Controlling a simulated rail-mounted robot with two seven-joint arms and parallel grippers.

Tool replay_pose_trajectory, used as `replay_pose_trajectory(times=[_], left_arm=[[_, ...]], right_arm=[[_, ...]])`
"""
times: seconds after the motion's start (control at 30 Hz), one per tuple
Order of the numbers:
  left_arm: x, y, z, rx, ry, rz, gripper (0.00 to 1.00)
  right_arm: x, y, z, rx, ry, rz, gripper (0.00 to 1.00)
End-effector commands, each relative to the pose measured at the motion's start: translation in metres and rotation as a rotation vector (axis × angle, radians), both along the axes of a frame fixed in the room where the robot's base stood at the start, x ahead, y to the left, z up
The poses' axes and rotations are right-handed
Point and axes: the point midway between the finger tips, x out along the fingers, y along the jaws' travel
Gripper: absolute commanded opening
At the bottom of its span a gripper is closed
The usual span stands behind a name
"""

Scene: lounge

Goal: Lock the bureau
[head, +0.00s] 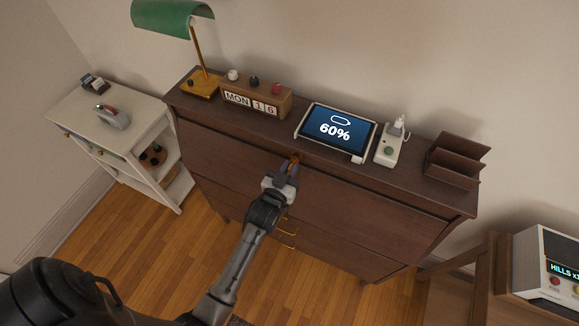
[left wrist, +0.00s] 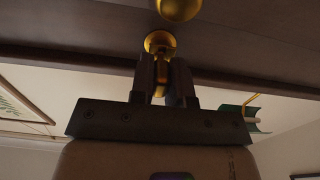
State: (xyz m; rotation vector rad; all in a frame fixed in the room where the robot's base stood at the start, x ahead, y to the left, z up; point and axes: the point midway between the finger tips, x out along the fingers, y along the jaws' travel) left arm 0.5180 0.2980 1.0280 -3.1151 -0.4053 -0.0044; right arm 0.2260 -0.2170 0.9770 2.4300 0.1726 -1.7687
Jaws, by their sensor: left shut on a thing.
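The bureau (head: 350,205) is dark brown wood, with its front face toward me and closed as far as I can see. My left gripper (head: 291,168) is at the upper middle of that front, just below the top edge. It is shut on a small brass key (left wrist: 160,85), gripped between the two fingers (left wrist: 168,80). The key meets a round brass piece (left wrist: 159,42) on the bureau front, apparently the lock; how deep it sits is hidden. A brass knob (left wrist: 179,8) shows beside it in the left wrist view. My right gripper is not in view.
On the bureau top stand a green lamp (head: 173,17), a calendar block (head: 256,97), a tablet reading 60% (head: 337,131), a white charger-like device (head: 390,147) and a brown letter rack (head: 455,160). A white shelf cart (head: 125,140) stands left. Wooden floor (head: 150,245) is open in front.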

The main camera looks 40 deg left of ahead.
Motion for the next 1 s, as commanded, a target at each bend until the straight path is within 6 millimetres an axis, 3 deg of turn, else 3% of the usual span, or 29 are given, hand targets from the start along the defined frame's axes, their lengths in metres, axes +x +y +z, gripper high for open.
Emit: replay_pose_trajectory(times=[0.03,0.37,0.4,0.67,0.83,1.0], left_arm=[[-0.0010,-0.0013,-0.0073,-0.005,0.016,-0.001,0.00],[-0.0009,-0.0017,-0.0059,-0.059,0.003,-0.001,0.00],[-0.0008,-0.0016,-0.0073,-0.054,0.004,-0.001,0.20],[-0.0002,-0.0009,-0.0037,-0.048,-0.005,-0.001,0.45],[-0.0001,-0.0005,-0.0024,-0.047,-0.007,-0.001,0.46],[0.0000,-0.0004,-0.0018,-0.046,-0.008,-0.001,0.62]], right_arm=[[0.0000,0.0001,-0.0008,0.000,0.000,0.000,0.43],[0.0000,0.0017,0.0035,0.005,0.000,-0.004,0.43],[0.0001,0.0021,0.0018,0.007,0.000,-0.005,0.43],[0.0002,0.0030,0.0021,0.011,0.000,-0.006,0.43],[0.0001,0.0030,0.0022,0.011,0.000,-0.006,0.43],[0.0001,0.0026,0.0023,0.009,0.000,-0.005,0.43]])
